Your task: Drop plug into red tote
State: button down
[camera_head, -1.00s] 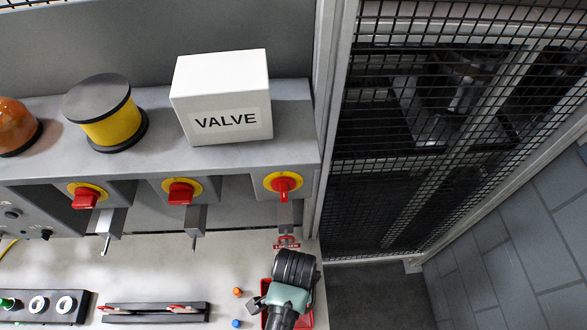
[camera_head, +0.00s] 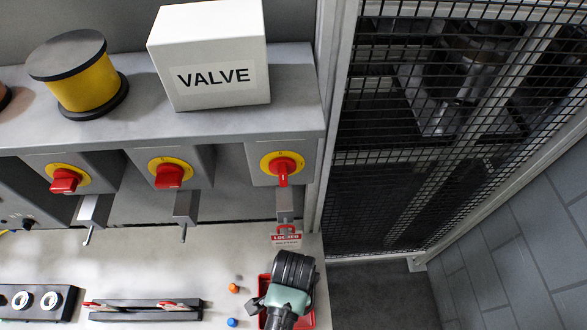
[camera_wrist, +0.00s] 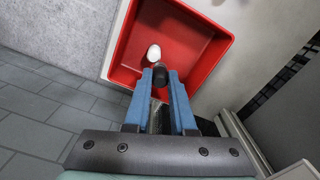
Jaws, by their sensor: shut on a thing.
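My gripper (camera_wrist: 160,80) has its two blue fingers shut on a small dark plug (camera_wrist: 160,74) at their tips. The red tote (camera_wrist: 196,72) fills the upper middle of the wrist view, and the fingertips point into its opening. A white rounded thing (camera_wrist: 153,52) shows inside the tote just beyond the plug; I cannot tell whether it lies on the floor of the tote. In the head view my wrist covers most of the red tote (camera_head: 265,283), and the fingers and plug are hidden.
A row of red and yellow switches (camera_head: 283,167) lines the panel, with a red lockout tag (camera_head: 286,238) below the right one. Orange (camera_head: 234,288) and blue (camera_head: 232,322) pieces sit left of the tote. Mesh fencing (camera_head: 430,130) stands to the right.

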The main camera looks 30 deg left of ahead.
jog(key=c, duration=0.7)
grip_release()
notch_tip(320, 180, up, 13)
jog(key=shift+r, duration=0.1)
